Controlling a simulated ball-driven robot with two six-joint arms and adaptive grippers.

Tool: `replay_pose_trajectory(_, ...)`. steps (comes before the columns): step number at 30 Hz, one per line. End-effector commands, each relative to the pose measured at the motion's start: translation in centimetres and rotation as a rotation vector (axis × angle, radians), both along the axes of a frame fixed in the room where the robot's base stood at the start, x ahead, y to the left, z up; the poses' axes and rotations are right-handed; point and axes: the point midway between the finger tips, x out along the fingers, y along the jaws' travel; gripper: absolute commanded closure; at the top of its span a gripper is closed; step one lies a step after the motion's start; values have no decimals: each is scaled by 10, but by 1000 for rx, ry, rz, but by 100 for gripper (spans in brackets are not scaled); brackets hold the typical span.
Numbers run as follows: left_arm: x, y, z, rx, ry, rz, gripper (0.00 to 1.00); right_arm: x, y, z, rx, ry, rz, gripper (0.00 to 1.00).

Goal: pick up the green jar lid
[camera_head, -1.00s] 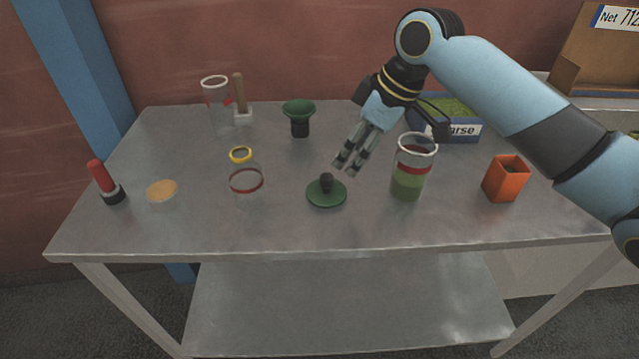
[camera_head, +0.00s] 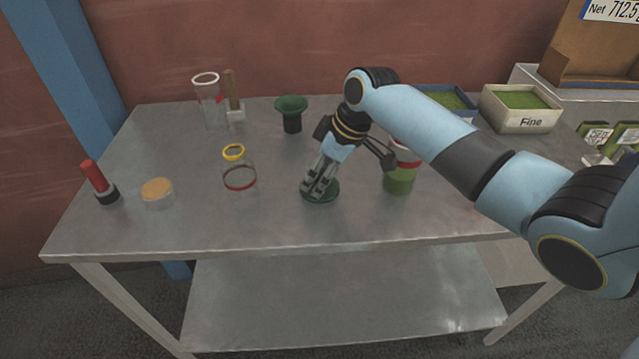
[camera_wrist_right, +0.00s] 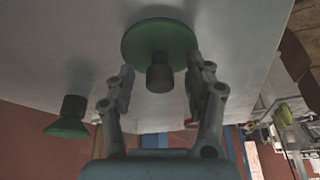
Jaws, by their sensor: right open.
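The green jar lid (camera_head: 322,197) lies flat on the metal table, a round disc with a dark knob on top. In the head view my right gripper (camera_head: 318,190) is over it and hides the knob. In the right wrist view the lid (camera_wrist_right: 158,40) is straight ahead, its dark knob (camera_wrist_right: 160,76) pointing toward me between the open fingers (camera_wrist_right: 158,85). A gap shows between the knob and each finger. My left gripper does not show.
The jar with green powder (camera_head: 399,180) stands just right of the lid, partly behind my arm. A clear jar with a red band (camera_head: 240,180) is to the left. The table front (camera_head: 270,225) is clear.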

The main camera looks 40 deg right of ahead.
Motion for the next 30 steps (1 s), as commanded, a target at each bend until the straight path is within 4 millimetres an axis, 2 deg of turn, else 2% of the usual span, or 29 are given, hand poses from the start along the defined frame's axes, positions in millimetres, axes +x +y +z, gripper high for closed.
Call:
replay_pose_trajectory(3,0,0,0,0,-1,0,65,0,0,0,0,0,0,48)
replay_pose_trajectory(14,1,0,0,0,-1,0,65,0,0,0,-1,1,0,96)
replay_pose_trajectory(23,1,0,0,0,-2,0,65,0,-1,6,-1,-1,1,96)
replay_pose_trajectory(26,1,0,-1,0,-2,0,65,1,-1,21,-3,-3,2,96)
replay_pose_trajectory(30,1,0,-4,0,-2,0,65,1,-1,52,-2,-5,2,96)
